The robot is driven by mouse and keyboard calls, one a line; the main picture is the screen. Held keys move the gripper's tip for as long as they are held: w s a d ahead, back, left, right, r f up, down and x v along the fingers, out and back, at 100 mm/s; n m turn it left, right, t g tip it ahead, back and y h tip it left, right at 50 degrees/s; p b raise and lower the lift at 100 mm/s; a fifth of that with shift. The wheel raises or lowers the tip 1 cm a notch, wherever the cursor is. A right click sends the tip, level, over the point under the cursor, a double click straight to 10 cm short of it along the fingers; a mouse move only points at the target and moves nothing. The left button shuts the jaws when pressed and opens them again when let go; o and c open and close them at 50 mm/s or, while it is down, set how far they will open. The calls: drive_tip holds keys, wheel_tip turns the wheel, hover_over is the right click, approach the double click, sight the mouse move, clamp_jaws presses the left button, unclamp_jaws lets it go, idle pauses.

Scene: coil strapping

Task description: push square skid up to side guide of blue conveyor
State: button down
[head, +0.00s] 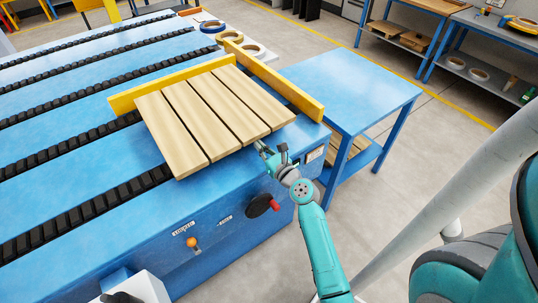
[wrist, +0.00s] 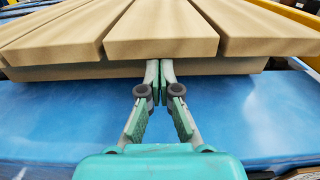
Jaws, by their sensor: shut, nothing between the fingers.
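The square skid (head: 207,115), of several pale wood slats on lower boards, lies flat on the blue conveyor (head: 70,165). One yellow side guide (head: 175,83) runs along its far edge, close to it. Another yellow guide (head: 283,88) runs along its right side; I cannot tell whether either touches. My gripper (head: 261,147) is shut and empty at the skid's near edge, right of its middle. In the wrist view the fingertips (wrist: 158,68) reach the lower board (wrist: 80,71) below the top slats; contact looks likely but is not certain.
A blue side table (head: 350,90) stands right of the conveyor. Rolls of tape or strapping (head: 212,27) lie beyond the guides. A red-and-black handle (head: 262,205) and an orange knob (head: 192,243) stick out of the conveyor's front. Black roller tracks (head: 85,202) cross the bed.

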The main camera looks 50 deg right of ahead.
sight(242, 126)
drive_tip(key=shift+x, duration=2.6)
drive_tip(key=x, duration=0.6)
drive_tip(key=shift+w, duration=0.35)
drive_tip(key=shift+r, duration=0.15)
drive_tip(key=shift+d, duration=0.1)
